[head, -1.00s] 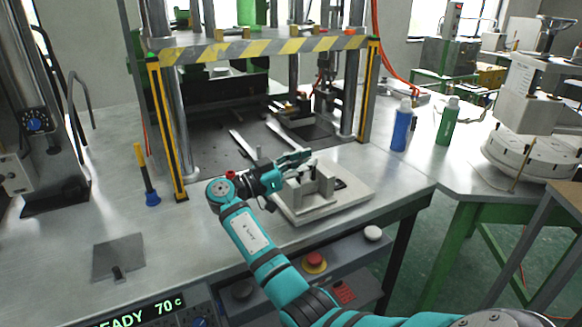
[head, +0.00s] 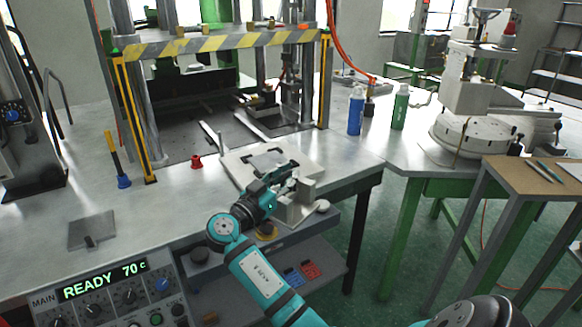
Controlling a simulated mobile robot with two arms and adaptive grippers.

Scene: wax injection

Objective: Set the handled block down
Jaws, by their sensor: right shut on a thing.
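The handled block (head: 297,206) is a light grey metal piece with upright parts, seen near the front edge of the steel table. My right gripper (head: 284,178) is shut on its upper part, and the dark fingers hide some of it. The block is in front of a pale plate (head: 243,169), whose top shows a dark-outlined recess. The block looks raised and clear of the plate, though its exact height over the table edge is hard to tell. My left gripper is not in view.
A press frame with a striped bar (head: 220,43) stands behind the plate. A red cap (head: 196,162) sits left of it. Blue (head: 356,112) and green (head: 400,108) bottles stand at the back right. A wooden-topped table (head: 535,180) with thin tools is at right, its left part clear.

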